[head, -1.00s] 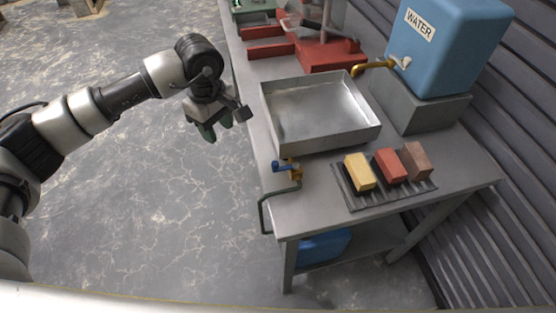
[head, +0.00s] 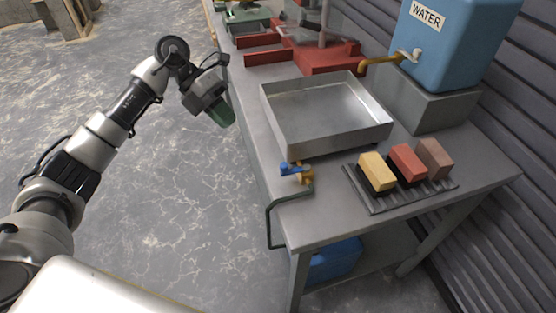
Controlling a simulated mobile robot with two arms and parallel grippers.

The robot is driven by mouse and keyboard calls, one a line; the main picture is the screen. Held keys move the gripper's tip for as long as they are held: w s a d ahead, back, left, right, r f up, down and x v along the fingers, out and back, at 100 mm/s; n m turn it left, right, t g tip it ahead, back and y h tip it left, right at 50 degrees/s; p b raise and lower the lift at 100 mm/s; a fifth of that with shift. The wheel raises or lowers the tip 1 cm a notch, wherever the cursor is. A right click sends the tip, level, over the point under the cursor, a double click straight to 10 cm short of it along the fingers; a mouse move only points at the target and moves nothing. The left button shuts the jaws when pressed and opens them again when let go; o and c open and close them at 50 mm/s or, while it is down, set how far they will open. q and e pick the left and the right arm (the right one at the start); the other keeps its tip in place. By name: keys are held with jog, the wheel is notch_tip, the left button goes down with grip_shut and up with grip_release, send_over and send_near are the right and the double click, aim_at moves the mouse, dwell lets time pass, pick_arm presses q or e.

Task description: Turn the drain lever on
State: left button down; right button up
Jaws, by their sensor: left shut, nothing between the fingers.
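The drain lever (head: 291,168) is a small blue handle on a brass valve (head: 305,178) at the near side of the metal tray (head: 330,139). A dark drain pipe (head: 270,222) runs from the valve over the table's left edge and down. My left gripper (head: 224,115) is shut and empty, with green fingertips. It hangs over the floor just left of the table edge, up and left of the lever and apart from it. My right gripper is not in view.
A black rack (head: 397,196) with yellow, red and brown blocks stands right of the valve. A blue water tank (head: 452,45) with a brass tap (head: 378,64) stands behind. Red equipment (head: 325,57) sits at the far end. The floor left of the table is clear.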

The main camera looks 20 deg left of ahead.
pick_arm(q)
jog(key=p+x, duration=0.1)
jog(key=x, duration=0.3)
jog(key=d+r+p+x, duration=0.1)
jog(key=x, duration=0.2)
jog(key=p+x, duration=0.1)
jog(key=x, duration=0.3)
jog(key=shift+s+d, duration=0.1)
jog(key=shift+d, duration=0.35)
jog(key=shift+s+d+f, duration=0.15)
jog(key=shift+d+f, duration=0.05)
jog(key=shift+d, duration=0.55)
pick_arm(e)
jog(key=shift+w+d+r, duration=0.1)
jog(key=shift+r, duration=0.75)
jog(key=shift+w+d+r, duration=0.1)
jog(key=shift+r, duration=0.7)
pick_arm(q)
jog(key=shift+d, duration=0.1)
